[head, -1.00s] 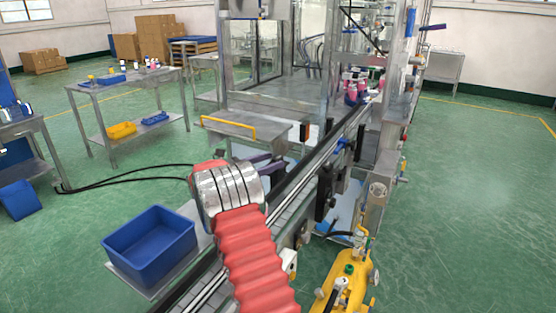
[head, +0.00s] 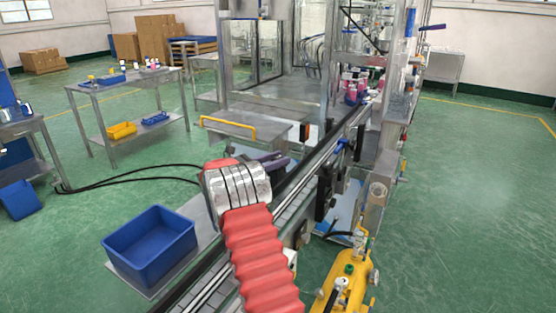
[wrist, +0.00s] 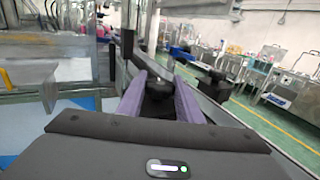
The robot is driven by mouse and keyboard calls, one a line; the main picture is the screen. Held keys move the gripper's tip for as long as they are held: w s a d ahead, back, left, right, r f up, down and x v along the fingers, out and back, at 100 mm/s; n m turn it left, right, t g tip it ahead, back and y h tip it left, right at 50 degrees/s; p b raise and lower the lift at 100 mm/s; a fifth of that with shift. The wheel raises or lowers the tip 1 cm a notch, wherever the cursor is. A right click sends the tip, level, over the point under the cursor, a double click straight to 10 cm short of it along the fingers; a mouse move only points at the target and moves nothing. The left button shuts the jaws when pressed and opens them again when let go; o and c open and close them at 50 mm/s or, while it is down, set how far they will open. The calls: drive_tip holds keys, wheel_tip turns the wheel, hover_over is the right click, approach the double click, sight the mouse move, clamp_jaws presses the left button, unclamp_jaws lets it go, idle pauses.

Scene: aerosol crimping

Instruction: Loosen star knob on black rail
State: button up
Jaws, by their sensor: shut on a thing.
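The black star knob (wrist: 158,87) sits between the two purple fingers of my gripper (wrist: 160,93) in the wrist view. My gripper is shut on it, and its outline is partly hidden by the fingers. In the head view my gripper (head: 278,161) reaches to the near side of the black rail (head: 322,152) that runs along the conveyor. The knob is hidden there by my wrist and fingers.
A blue bin (head: 150,245) stands left of the conveyor. A grey box with a yellow handle (head: 228,127) is just beyond my gripper. A yellow wheeled unit (head: 345,285) stands at right. Pink-topped cans (head: 355,85) stand farther along the line.

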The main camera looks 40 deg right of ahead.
drive_tip(key=c, duration=0.4)
drive_tip(key=shift+o, duration=0.2)
drive_tip(key=shift+r+n+t, duration=0.1)
drive_tip(key=shift+n+t, duration=0.2)
drive_tip(key=shift+t, duration=0.2)
drive_tip(key=shift+n+t, duration=0.4)
drive_tip(key=shift+t, duration=0.2)
drive_tip(key=shift+w+n+t, duration=0.1)
drive_tip(key=shift+n+t, duration=0.6)
drive_tip(key=shift+t, duration=0.6)
drive_tip(key=o, duration=1)
drive_tip(key=shift+o, duration=0.2)
